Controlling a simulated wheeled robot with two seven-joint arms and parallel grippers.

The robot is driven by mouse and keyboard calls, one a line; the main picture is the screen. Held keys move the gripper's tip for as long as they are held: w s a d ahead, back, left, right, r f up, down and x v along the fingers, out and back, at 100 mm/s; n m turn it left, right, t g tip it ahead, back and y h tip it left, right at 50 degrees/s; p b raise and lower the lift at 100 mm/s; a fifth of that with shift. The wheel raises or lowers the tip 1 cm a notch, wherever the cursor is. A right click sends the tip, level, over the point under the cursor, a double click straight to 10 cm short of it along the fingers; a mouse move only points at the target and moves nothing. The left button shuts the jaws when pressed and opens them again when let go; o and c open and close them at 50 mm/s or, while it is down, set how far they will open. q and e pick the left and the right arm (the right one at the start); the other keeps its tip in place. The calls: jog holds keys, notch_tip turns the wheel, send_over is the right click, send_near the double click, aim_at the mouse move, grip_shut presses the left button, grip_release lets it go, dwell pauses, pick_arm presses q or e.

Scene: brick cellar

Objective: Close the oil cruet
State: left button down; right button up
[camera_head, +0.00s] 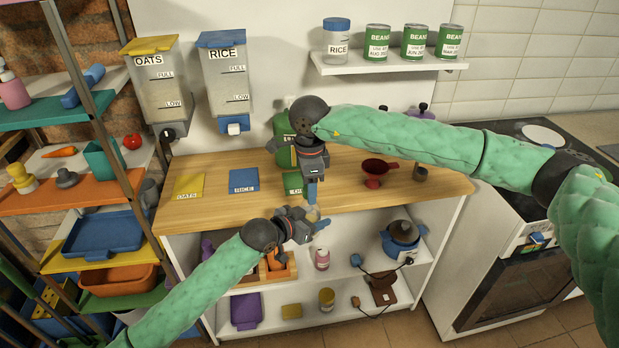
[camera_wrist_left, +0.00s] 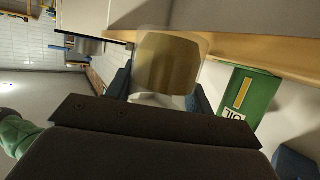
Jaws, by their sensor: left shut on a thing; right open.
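The oil cruet (camera_head: 311,213) is a small see-through vessel, mostly hidden between my two grippers in the head view. In the left wrist view the cruet (camera_wrist_left: 167,65) shows a clear body with yellow-brown oil inside. My left gripper (camera_head: 316,222) is shut on the cruet's body, with a blue finger on each side, at the counter's front edge. My right gripper (camera_head: 312,192) points down just above the cruet, open. The cruet's lid and mouth are hidden, so I cannot tell how the lid sits.
A green oil container (camera_head: 285,157) stands behind my right gripper; it also shows in the left wrist view (camera_wrist_left: 248,100). A red funnel (camera_head: 375,169) and a small brown cup (camera_head: 420,174) stand on the wooden counter (camera_head: 345,195) to the right. Yellow and blue mats lie left.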

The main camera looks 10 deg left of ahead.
grip_shut()
dwell(0.5)
jog(key=shift+o, duration=0.3)
grip_release()
notch_tip(320, 180, up, 12)
dwell(0.4)
dwell(0.5)
